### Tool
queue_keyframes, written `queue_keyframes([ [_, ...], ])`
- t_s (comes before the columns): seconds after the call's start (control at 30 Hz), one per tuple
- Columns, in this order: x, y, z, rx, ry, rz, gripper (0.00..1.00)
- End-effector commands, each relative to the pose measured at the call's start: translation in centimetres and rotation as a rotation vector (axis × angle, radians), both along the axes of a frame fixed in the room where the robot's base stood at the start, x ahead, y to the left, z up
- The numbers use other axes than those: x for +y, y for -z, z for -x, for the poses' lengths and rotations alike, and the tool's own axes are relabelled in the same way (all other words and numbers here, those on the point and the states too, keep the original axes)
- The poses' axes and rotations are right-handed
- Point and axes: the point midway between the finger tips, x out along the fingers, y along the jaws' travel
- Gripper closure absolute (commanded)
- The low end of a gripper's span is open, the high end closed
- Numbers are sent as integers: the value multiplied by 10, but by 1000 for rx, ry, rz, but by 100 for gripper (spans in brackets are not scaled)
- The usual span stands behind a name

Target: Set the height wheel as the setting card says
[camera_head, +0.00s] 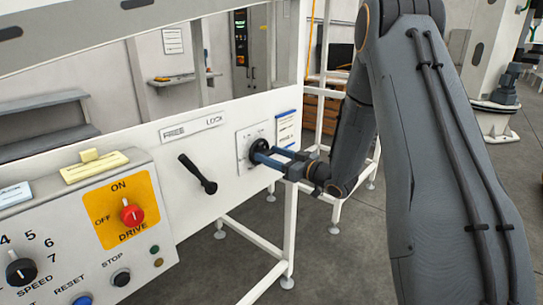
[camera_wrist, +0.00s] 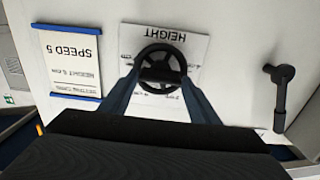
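The height wheel (camera_head: 255,143) is a black spoked handwheel on a white plate on the machine's front panel. In the wrist view the wheel (camera_wrist: 161,48) sits under the upside-down label HEIGHT, with small scale marks partly hidden. My gripper (camera_wrist: 161,73) has its blue fingers at opposite sides of the wheel's rim, with no gap visible. My gripper also reaches the wheel from the right in the head view (camera_head: 262,153). The setting card (camera_wrist: 76,58) has blue edges and reads SPEED 5 and a small height line, apparently 6 cm. The card (camera_head: 287,130) is right of the wheel in the head view.
A black lever (camera_head: 198,174) under a FREE/LOCK label (camera_head: 192,128) is left of the wheel; it also shows in the wrist view (camera_wrist: 280,95). A control box (camera_head: 70,240) with a red drive switch (camera_head: 132,213) and speed knob (camera_head: 20,271) stands at the lower left.

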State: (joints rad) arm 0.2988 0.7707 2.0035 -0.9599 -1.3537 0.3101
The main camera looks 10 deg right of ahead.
Motion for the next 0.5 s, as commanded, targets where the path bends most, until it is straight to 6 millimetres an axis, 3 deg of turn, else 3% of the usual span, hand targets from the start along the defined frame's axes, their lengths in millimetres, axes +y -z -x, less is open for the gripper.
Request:
queue_keyframes([
  [0.03, 0, 0, 0, 0, 0, 0, 53],
  [0.13, 0, 0, 0, 0, 0, 0, 70],
  [0.5, 0, 1, 0, -35, 0, 48, 71],
])
